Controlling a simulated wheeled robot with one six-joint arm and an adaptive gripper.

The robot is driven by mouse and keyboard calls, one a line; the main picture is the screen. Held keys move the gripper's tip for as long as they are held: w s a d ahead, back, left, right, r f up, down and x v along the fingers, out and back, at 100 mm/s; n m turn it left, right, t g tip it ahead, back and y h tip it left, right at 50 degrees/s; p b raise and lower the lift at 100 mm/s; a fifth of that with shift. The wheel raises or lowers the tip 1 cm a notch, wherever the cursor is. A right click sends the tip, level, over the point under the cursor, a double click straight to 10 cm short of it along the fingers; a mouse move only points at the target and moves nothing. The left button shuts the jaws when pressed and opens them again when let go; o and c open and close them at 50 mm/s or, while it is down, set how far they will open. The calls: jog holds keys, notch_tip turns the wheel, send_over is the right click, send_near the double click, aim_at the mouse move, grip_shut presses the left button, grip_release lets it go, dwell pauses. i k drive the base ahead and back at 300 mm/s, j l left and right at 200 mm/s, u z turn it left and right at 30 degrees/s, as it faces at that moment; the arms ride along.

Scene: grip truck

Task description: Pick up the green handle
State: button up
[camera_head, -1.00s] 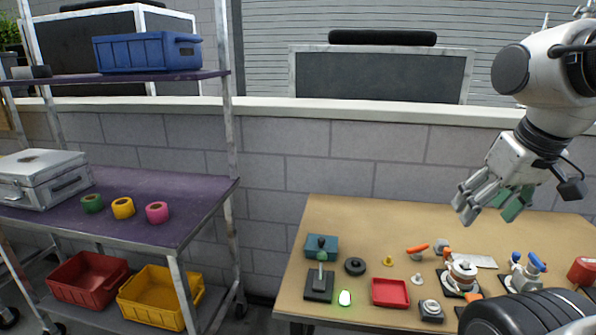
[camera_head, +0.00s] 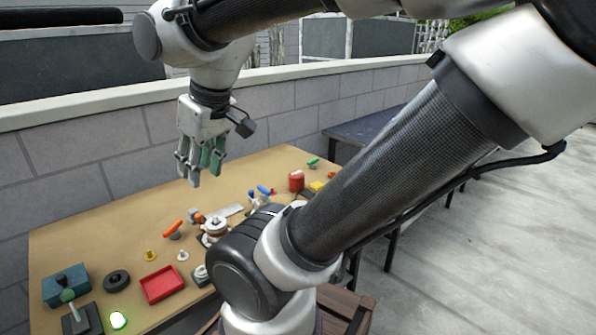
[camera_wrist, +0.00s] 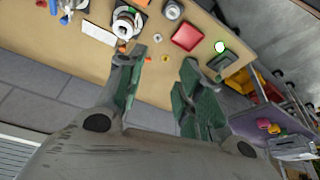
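A small green handle (camera_head: 313,162) lies near the far right end of the tan table in the head view. It is small there, and I cannot make it out in the wrist view.
Orange (camera_head: 172,229) and blue (camera_head: 263,191) handled parts, a red tray (camera_head: 161,283), a red canister (camera_head: 296,181) and a glowing white-green button (camera_head: 118,319) are on the table. A brick wall (camera_head: 85,160) runs behind. The table's back left is clear.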

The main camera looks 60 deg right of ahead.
aim_at(310, 163)
jog(key=z, duration=1.8)
